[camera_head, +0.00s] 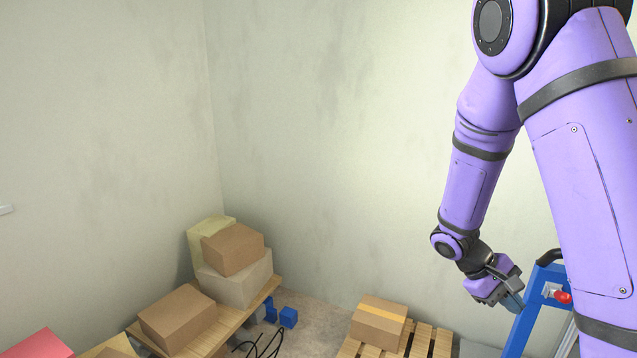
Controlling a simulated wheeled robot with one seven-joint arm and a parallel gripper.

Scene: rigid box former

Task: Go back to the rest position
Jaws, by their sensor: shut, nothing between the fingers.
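My purple arm reaches down along the right side of the head view. My gripper (514,304) is at its lower end, small in the picture, pointing down and to the right. It is shut, with nothing seen between the fingers. It is close to the blue frame (530,318) of a machine in the picture; I cannot tell whether they touch.
The blue frame has a red button (563,297). A taped cardboard box (378,321) sits on a wooden pallet (421,341) left of my gripper. Several boxes (233,249) are stacked on a pallet (232,321) in the corner. Bare walls stand behind.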

